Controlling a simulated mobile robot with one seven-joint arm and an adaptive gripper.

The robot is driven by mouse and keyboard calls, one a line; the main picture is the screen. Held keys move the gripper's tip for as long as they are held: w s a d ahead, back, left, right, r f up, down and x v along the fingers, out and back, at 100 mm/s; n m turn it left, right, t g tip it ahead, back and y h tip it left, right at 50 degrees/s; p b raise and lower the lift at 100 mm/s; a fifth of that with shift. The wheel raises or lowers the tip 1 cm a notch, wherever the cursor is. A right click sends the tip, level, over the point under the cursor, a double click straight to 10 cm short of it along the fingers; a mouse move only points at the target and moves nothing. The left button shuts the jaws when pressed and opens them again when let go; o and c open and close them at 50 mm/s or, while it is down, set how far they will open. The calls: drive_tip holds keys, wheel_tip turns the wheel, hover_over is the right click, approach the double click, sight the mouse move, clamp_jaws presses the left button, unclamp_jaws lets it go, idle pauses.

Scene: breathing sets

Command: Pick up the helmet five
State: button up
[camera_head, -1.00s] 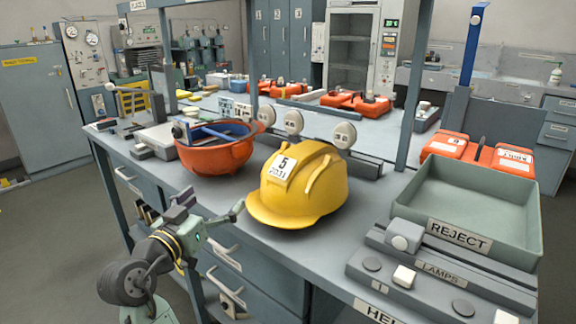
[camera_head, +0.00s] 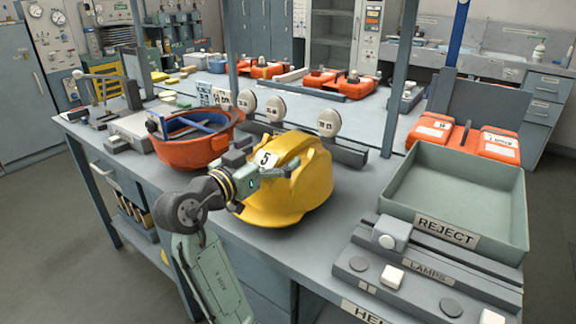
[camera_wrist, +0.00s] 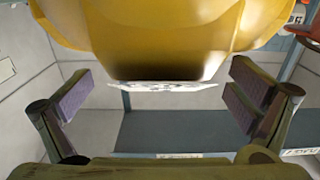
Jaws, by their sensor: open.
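The yellow helmet (camera_head: 312,185) marked with a 5 sits on the grey workbench in the head view. My gripper (camera_head: 266,165) is at its left front, over the number label, and hides part of the shell. In the wrist view the yellow helmet (camera_wrist: 160,40) fills the top middle, with its white label edge low on it. My gripper (camera_wrist: 158,95) shows there with its two fingers wide apart, one on each side below the helmet, and nothing between the pads. Whether any part touches the helmet cannot be told.
An orange upturned helmet (camera_head: 195,150) holding blue and dark items stands left of the yellow one. A green REJECT tray (camera_head: 452,232) and a LAMPS block (camera_head: 420,278) are on the right. Round white discs (camera_head: 276,108) stand behind the helmet.

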drive_tip(key=shift+x, duration=1)
